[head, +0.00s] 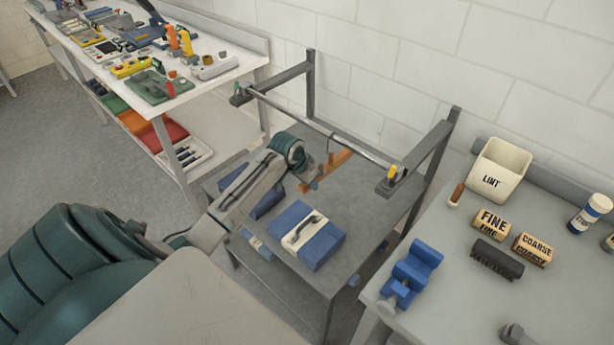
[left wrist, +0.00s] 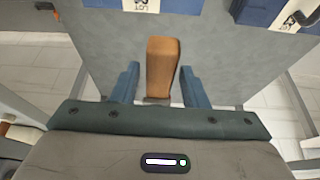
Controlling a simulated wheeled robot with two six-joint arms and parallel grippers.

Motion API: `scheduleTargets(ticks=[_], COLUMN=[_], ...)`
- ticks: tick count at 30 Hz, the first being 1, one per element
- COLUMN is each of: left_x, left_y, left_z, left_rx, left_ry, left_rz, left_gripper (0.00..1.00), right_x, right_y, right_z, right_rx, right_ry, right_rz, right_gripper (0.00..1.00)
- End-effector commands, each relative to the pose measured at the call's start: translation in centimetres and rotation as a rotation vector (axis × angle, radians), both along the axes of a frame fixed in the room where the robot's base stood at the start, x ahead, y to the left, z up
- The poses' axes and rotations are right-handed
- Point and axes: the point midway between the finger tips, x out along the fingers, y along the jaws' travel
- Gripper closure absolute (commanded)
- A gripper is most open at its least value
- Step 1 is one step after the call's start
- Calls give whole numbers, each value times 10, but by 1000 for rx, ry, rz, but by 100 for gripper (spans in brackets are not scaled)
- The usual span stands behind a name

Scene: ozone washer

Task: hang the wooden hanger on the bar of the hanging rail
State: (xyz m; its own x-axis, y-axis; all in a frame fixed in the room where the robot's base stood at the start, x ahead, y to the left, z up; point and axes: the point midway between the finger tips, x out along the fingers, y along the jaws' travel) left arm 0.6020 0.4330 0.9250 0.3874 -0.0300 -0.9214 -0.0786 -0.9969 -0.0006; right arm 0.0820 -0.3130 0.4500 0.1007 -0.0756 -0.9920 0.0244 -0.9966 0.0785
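The wooden hanger (head: 337,165) is at the hanging rail, below the middle of its metal bar (head: 345,143). Its thin dark hook rises to the bar and appears to meet it; I cannot tell whether it goes over it. My left gripper (head: 303,178) is at the hanger's near left end, and its fingers are mostly hidden in the head view. In the left wrist view, the fingers of this gripper (left wrist: 157,84) stand apart on either side of the hanger's wooden end (left wrist: 162,62), with a visible gap on the left. My right gripper is not in view.
Blue folded bundles (head: 308,236) lie on the grey table (head: 372,222) under the rail. Rail posts (head: 311,80) stand at the back. A right-hand bench holds a LINT bin (head: 499,168), labelled blocks (head: 492,222) and a blue vise (head: 411,272). A cluttered white bench (head: 205,92) stands left.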

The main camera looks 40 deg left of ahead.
Motion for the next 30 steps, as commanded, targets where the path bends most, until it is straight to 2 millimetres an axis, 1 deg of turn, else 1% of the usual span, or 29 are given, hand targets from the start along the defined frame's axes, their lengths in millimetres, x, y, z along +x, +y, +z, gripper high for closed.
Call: scheduleTargets(ticks=[2,10,14,17,24,27,30], left_x=[0,-1,-4,-10,-29,-35,-39], left_y=[0,0,1,2,4,4,4], left_z=[0,0,8,22,68,83,93], left_rx=[0,0,0,4,5,4,2], left_ry=[0,2,-2,-2,-3,-2,-1], left_rz=[0,0,-1,-2,-2,-2,0], left_gripper=[48,48,48,48,48,48,48], right_x=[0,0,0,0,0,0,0], right_y=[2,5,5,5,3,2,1], right_z=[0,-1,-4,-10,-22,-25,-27], right_rx=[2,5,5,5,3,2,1], right_ry=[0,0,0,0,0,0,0], right_rz=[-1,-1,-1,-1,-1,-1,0], right_gripper=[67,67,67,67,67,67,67])
